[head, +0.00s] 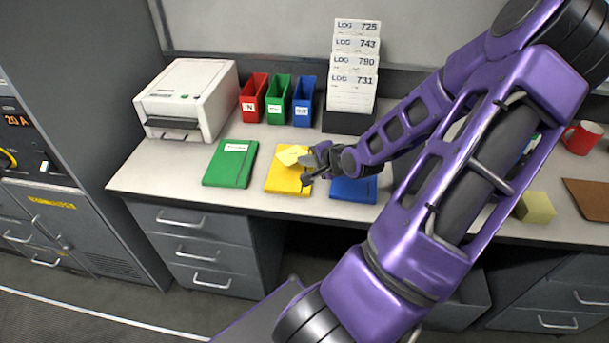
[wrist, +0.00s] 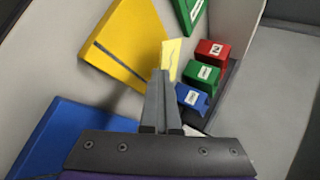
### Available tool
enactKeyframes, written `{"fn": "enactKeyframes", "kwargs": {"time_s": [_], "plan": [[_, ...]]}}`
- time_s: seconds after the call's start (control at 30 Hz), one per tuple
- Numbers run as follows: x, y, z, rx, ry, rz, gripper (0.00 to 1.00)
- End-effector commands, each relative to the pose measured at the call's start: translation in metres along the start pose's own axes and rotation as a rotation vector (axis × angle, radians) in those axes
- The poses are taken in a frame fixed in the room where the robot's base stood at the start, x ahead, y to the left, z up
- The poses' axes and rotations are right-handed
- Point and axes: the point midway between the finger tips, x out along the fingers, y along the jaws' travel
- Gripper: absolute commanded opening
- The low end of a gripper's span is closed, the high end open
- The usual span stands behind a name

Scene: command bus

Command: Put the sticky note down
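The sticky note, a small pale yellow sheet (head: 291,155), shows just left of my gripper in the head view. In the wrist view the note (wrist: 171,58) sticks out from the fingertips. My gripper (head: 308,170) is over the yellow folder (head: 288,180) on the desk. Its fingers (wrist: 162,80) are closed together on the note's edge in the wrist view. The note appears held at or just above the folder's upper part; whether it touches the folder I cannot tell. The yellow folder also shows in the wrist view (wrist: 125,42).
A green folder (head: 231,163) lies left of the yellow one and a blue folder (head: 353,190) right of it. Red (head: 254,97), green (head: 278,99) and blue (head: 304,101) bins, a log rack (head: 352,95) and a white printer (head: 187,98) stand behind. A yellow note block (head: 535,207) and red mug (head: 582,137) are right.

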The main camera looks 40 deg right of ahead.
Motion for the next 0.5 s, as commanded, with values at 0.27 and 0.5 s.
{"fn": "enactKeyframes", "kwargs": {"time_s": [0.27, 0.5], "plan": [[0.022, 0.029, 0.001, 0.000, -0.001, 0.000, 0.00], [0.022, 0.029, 0.000, 0.000, 0.000, 0.000, 0.00]]}}
